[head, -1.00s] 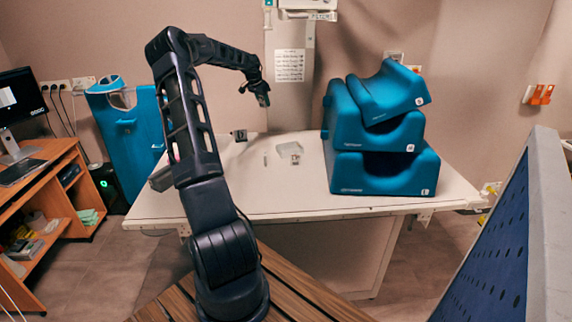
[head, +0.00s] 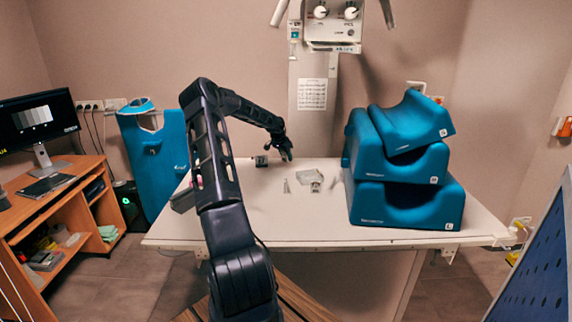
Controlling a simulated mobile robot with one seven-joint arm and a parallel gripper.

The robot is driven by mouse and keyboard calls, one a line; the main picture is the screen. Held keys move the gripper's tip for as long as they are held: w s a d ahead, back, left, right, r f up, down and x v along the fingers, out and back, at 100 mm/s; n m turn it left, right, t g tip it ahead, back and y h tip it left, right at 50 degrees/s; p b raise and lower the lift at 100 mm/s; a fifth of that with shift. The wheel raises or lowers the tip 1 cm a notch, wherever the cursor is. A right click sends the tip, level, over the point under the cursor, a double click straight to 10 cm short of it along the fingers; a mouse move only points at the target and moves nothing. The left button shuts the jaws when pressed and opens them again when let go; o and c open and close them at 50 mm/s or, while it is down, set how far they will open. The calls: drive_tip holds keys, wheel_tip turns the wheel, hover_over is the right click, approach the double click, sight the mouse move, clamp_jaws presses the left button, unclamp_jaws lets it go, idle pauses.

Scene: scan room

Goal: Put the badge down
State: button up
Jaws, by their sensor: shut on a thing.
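My gripper (head: 287,154) is at the far side of the white table (head: 270,225), in front of the wall column. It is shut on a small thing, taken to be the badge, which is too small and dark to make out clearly. The fingers point down, low over or close to the table top; I cannot tell whether the held thing touches it.
A small dark box (head: 261,160) is left of my gripper. A clear tray (head: 309,176), a small white item (head: 316,186) and a thin upright item (head: 286,187) are nearer. Blue cushions (head: 405,205) are stacked at right. The table's front left is clear.

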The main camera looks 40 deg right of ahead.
sight(285, 161)
drive_tip(key=shift+f, duration=2.1)
drive_tip(key=shift+f, duration=0.1)
drive_tip(key=o, duration=0.9)
drive_tip(key=shift+o, duration=0.2)
